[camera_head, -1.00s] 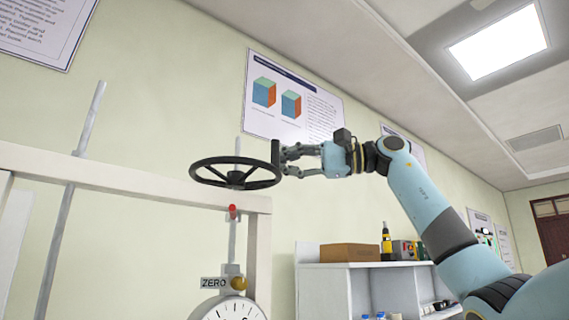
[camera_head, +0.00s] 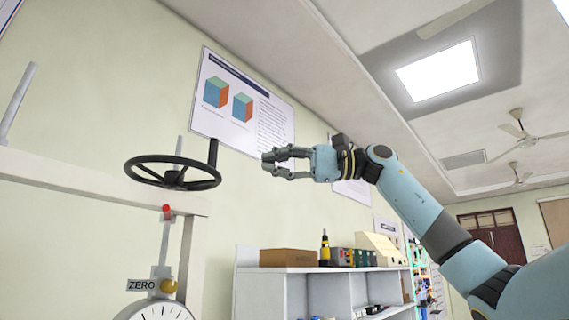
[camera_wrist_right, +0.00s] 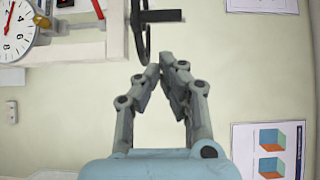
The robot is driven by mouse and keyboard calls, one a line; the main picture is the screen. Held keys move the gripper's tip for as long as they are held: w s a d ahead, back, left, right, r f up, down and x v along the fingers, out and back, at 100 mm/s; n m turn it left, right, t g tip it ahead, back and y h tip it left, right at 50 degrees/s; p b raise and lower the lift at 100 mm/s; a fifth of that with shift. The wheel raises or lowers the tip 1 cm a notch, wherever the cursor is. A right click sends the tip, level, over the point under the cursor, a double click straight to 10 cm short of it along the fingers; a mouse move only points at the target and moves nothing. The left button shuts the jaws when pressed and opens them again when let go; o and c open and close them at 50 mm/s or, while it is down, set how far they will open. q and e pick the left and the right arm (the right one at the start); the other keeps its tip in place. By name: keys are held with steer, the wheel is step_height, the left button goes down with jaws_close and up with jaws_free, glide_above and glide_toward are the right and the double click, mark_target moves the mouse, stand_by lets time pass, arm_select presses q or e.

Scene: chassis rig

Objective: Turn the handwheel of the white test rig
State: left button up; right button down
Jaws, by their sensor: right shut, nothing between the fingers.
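The black handwheel (camera_head: 172,173) sits on top of the white test rig (camera_head: 60,168), on the left in the head view. Its upright handle (camera_head: 213,153) stands on the right side of the rim. My right gripper (camera_head: 269,163) is to the right of the handle at about its height, apart from it, shut and empty. In the right wrist view, its fingertips (camera_wrist_right: 166,70) come together just below the dark edge of the handwheel (camera_wrist_right: 139,25). My left gripper is out of view.
Below the wheel hang a ZERO label (camera_head: 142,285) and a dial gauge (camera_head: 160,312). A white shelf unit (camera_head: 262,292) stands at the right, with a brown box (camera_head: 288,257) and tools on top. A poster (camera_head: 243,103) hangs on the wall behind.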

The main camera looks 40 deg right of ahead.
steer(key=s+a+m+g+b, duration=0.1)
steer(key=s+a+m, duration=0.3)
steer(key=m, duration=1.4)
steer(key=s+a+m+b, duration=0.1)
steer(key=s+a+m, duration=0.2)
steer(key=m, duration=1.4)
steer(key=w+a+r+y+p, duration=0.1)
steer(key=w+a+r+p, duration=0.1)
steer(key=w+a+p, duration=0.55)
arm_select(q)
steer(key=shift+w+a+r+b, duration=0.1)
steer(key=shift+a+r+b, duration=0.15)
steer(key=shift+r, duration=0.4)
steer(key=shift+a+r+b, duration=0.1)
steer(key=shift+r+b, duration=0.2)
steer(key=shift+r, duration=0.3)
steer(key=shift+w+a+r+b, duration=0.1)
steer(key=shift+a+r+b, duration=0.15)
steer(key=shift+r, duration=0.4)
arm_select(e)
steer(key=shift+w+d+f, duration=0.15)
steer(key=shift+d+f, duration=0.1)
steer(key=shift+d, duration=0.4)
steer(key=shift+w+d+f, duration=0.15)
steer(key=shift+d+f, duration=0.1)
steer(key=shift+d, duration=0.35)
